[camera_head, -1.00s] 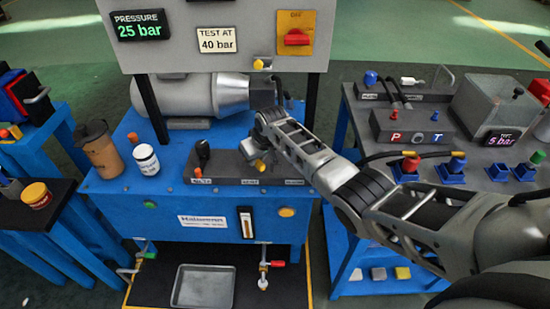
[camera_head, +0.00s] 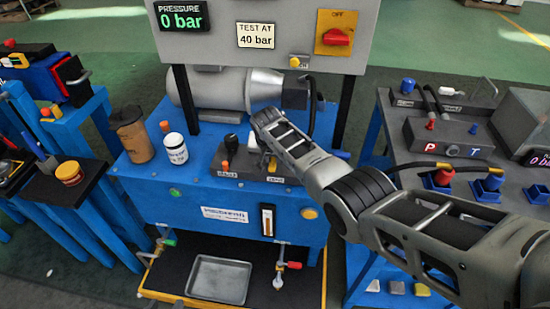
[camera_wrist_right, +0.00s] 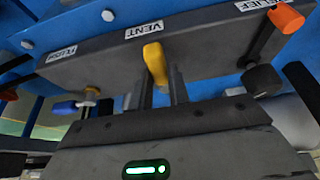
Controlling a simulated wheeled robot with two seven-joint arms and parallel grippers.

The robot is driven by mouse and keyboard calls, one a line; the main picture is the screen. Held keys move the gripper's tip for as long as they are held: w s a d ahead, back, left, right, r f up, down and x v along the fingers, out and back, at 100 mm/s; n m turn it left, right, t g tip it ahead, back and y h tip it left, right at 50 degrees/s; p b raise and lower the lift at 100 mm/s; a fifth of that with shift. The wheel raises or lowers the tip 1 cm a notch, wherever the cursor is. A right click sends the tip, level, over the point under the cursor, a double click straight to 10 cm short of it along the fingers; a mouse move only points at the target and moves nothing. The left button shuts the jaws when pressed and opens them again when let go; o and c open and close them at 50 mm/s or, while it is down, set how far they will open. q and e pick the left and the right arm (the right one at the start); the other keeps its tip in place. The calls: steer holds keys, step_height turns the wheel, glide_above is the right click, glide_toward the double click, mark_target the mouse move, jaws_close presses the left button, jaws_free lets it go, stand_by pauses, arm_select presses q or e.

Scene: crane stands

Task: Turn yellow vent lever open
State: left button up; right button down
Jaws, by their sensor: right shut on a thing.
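The yellow vent lever (camera_head: 272,163) stands on the dark valve block (camera_head: 243,170) on top of the blue test bench, partly hidden by my right gripper (camera_head: 267,152). In the right wrist view, the yellow lever (camera_wrist_right: 155,62) sits below the VENT label, between the two fingers of my right gripper (camera_wrist_right: 158,90), which is shut on it. The pressure display (camera_head: 181,17) reads 0 bar. My left gripper is not in view.
An orange-tipped relief lever (camera_wrist_right: 286,19) and a blue-tipped lever (camera_wrist_right: 66,107) flank the yellow one. A brown cup (camera_head: 132,135) and a white jar (camera_head: 175,149) stand at the bench's left. A side bench with hose fittings (camera_head: 438,178) is at right.

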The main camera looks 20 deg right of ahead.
arm_select(q)
steer(key=shift+s+f, duration=0.15)
steer(key=shift+s, duration=0.05)
arm_select(e)
steer(key=c, duration=1.3)
jaws_free()
arm_select(q)
steer(key=shift+w, duration=0.1)
arm_select(e)
steer(key=shift+r, duration=0.3)
steer(key=shift+p+v, duration=1.05)
steer(key=shift+v, duration=0.15)
arm_select(q)
steer(key=shift+a+r+p, duration=0.2)
steer(key=shift+r+p, duration=0.25)
steer(key=shift+p, duration=0.15)
steer(key=shift+a+r+p, duration=0.2)
steer(key=shift+r+p, duration=0.25)
steer(key=shift+p, duration=0.1)
arm_select(e)
steer(key=v, duration=1.3)
steer(key=shift+s+a+f, duration=0.1)
steer(key=shift+s+a, duration=0.05)
